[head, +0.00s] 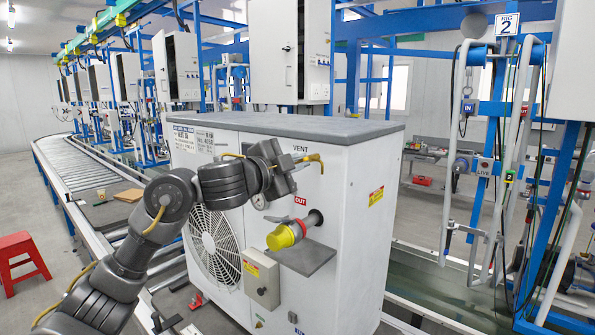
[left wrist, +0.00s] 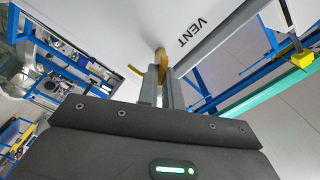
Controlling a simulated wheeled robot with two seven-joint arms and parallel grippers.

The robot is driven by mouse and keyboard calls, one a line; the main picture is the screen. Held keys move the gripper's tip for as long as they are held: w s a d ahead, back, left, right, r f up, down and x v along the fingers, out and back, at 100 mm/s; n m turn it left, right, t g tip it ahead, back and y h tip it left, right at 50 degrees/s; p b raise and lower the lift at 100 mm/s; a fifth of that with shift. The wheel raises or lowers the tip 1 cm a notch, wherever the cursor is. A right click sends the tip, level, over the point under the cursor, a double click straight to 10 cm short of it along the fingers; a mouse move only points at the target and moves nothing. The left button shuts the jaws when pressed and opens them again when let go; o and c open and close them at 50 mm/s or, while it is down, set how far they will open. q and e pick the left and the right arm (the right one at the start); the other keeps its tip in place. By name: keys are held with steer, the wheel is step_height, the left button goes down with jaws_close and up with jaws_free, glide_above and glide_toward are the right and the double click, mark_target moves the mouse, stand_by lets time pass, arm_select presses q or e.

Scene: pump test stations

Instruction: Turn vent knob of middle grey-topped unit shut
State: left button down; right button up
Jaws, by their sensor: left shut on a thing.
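The grey-topped unit (head: 345,200) is a large white box with a fan grille on its left side and VENT printed on its front face. The brass vent knob (head: 314,159) sticks out just below that word, partly hidden by my gripper. My left gripper (head: 293,170) is at the front face, shut on the knob. In the left wrist view, the two fingers (left wrist: 161,80) close around the brass knob (left wrist: 162,60), and its bent end shows to the left of them. The word VENT is beside it. My right gripper is out of view.
Below my gripper, a yellow-capped outlet valve (head: 287,235) with a red handle juts from the same face above a grey plate (head: 303,257). A roller conveyor (head: 75,165) runs at the left, near a red stool (head: 20,258). Blue-framed rig 2 (head: 497,110) stands at the right.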

arm_select(q)
steer(key=shift+f+m+b, duration=0.15)
steer(key=shift+m+b, duration=1.75)
steer(key=shift+m, duration=0.9)
steer(key=c, duration=1.6)
jaws_free()
steer(key=shift+d, duration=0.1)
steer(key=shift+o, duration=0.2)
steer(key=shift+s, duration=0.15)
